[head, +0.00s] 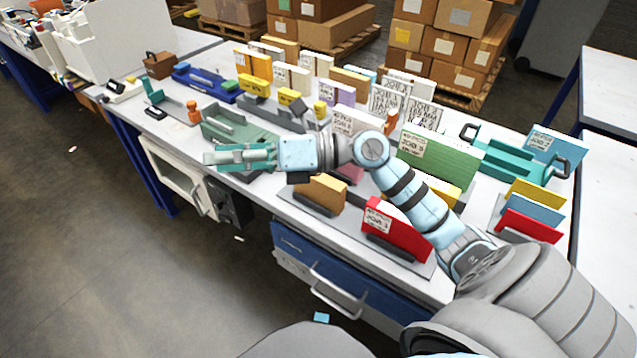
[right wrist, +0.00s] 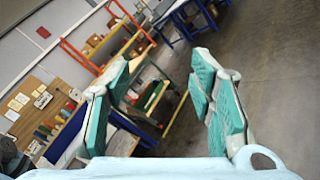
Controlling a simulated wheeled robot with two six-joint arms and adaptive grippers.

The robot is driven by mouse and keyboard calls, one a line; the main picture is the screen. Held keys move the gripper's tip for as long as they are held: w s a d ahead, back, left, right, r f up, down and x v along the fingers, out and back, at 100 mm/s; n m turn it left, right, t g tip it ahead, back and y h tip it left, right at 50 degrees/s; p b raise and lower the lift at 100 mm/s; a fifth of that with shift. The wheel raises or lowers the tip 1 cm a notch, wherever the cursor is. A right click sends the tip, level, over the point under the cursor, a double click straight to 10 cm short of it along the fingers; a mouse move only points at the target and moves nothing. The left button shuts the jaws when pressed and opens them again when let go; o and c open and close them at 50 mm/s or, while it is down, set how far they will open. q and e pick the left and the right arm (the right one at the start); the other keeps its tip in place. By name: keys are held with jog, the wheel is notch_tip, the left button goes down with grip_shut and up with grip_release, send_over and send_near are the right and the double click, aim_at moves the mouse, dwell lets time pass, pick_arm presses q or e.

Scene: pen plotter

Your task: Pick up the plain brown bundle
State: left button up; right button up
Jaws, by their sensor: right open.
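A plain brown bundle (head: 320,191) stands upright in a dark grey holder near the front edge of the white table, with no label on the face I see. My right gripper (head: 213,157) is to the left of it and farther up in the head view, reaching left above the table's front edge. The right wrist view shows its teal fingers (right wrist: 160,85) spread apart with nothing between them. My right forearm passes just behind and above the bundle in the picture. The bundle does not show in the right wrist view. My left gripper is not in view.
A red labelled bundle (head: 394,229) stands to the right of the brown one, and a green labelled bundle (head: 440,160) stands behind. A green-grey tray (head: 222,128) lies beyond my right gripper. Several other upright bundles crowd the back. Open floor lies left of the table.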

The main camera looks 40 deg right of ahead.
jog(key=w+d+f+n+g+h, duration=0.1)
jog(key=d+f+n+g+h, duration=0.15)
jog(key=d+f+h, duration=0.3)
jog(key=m+g+h, duration=0.2)
jog(key=g+h, duration=0.1)
jog(key=h, duration=0.5)
send_near(320, 176)
jog(key=b+x, duration=0.1)
jog(key=x, duration=0.9)
jog(key=shift+w+a+f+b, duration=0.1)
jog(key=shift+f+b, duration=0.2)
jog(key=shift+b, duration=0.1)
jog(key=shift+f, duration=0.25)
grip_shut()
